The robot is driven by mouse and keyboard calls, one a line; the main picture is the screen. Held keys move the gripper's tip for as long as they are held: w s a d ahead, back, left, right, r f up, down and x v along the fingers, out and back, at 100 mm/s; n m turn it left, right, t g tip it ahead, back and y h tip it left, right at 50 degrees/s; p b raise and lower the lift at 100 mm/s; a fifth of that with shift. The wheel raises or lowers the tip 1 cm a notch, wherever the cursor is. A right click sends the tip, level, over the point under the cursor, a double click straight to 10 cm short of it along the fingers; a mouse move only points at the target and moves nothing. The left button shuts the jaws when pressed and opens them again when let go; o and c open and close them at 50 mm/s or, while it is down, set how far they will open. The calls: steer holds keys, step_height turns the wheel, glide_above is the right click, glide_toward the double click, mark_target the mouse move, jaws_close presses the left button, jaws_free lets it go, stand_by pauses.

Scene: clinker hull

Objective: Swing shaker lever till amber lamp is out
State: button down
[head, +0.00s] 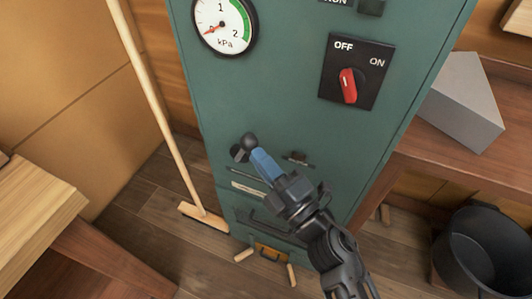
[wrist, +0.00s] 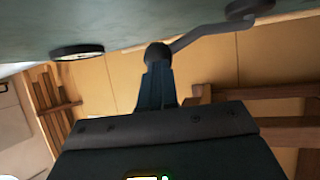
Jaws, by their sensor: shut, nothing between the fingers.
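The shaker lever shows its black ball knob (head: 249,141) low on the front of the green cabinet (head: 285,75). In the wrist view its grey crank arm (wrist: 195,37) runs from the knob (wrist: 158,55) to a round hub at the upper right. My gripper (head: 258,155) has blue fingers, closed together and empty. In the wrist view the fingertips (wrist: 158,68) are right at the knob; whether they touch it I cannot tell. No amber lamp is visible; the panel's top is cut off by the frame edge.
A kPa gauge (head: 224,24) has its needle near the low end. A red rotary switch (head: 348,86) is below OFF/ON labels. A broom (head: 158,100) leans at left. A wooden bench (head: 35,205), a grey block (head: 462,100) and a black bucket (head: 485,250) flank the cabinet.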

mark_target(246, 148)
steer(key=shift+w+a+r+n+g+h+p, duration=0.2)
steer(key=shift+a+r+n+g+p, duration=0.25)
steer(key=shift+p, duration=0.85)
steer(key=shift+w+a+r+n+g+h+p, duration=0.2)
steer(key=shift+a+r+p, duration=0.4)
steer(key=shift+p, duration=0.7)
steer(key=shift+w+a+r+p, duration=0.2)
steer(key=shift+a+r+p, duration=0.15)
steer(key=shift+a+p, duration=0.45)
steer(key=w+a+b, duration=0.1)
steer(key=w+a, duration=0.2)
steer(key=a, duration=0.5)
steer(key=shift+a+r, duration=0.2)
steer(key=shift+r, duration=0.1)
